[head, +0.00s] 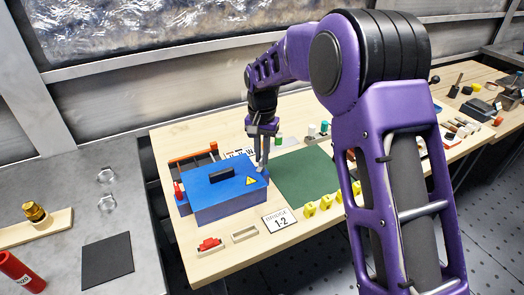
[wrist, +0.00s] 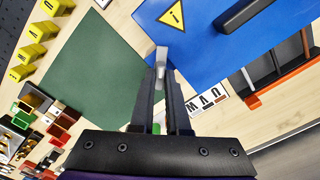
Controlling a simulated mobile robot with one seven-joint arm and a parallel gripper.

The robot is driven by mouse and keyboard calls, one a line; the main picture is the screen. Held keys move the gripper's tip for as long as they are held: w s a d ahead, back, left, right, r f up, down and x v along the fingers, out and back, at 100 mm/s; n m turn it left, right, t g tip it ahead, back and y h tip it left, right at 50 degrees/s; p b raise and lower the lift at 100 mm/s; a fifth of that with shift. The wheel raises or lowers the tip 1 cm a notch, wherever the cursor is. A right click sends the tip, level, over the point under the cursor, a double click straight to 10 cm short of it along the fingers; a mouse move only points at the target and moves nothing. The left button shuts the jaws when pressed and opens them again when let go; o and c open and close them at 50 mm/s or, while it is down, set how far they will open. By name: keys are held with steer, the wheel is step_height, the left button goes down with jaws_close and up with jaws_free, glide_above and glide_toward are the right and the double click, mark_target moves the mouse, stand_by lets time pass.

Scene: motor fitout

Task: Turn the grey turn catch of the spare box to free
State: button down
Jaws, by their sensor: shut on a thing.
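The spare box is a blue box (head: 228,197) with a dark handle and a yellow warning triangle on its lid, standing on the wooden bench. In the wrist view the blue lid (wrist: 215,60) fills the upper right. The grey turn catch (wrist: 162,57) shows at the lid's edge, between the tips of my gripper (wrist: 161,72). My gripper is shut on the catch, and the fingers hide part of it. In the head view my gripper (head: 262,165) points down at the box's right back edge; the catch itself is too small to make out there.
A green mat (head: 308,178) lies right of the box. Several yellow numbered blocks (wrist: 34,52) stand along its edge. A red-handled tool rack (head: 190,155) is behind the box. A "1-2" card (head: 280,220) and a small tray (head: 244,234) lie in front.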

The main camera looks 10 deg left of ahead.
steer(key=n+p, duration=0.1)
steer(key=n, duration=0.3)
steer(key=shift+r+n, duration=0.1)
steer(key=shift+n, duration=0.2)
steer(key=shift+n+p, duration=0.55)
steer(key=shift+n, duration=1.75)
steer(key=c, duration=0.9)
jaws_free()
step_height(320, 180, up, 17)
steer(key=shift+r, duration=0.15)
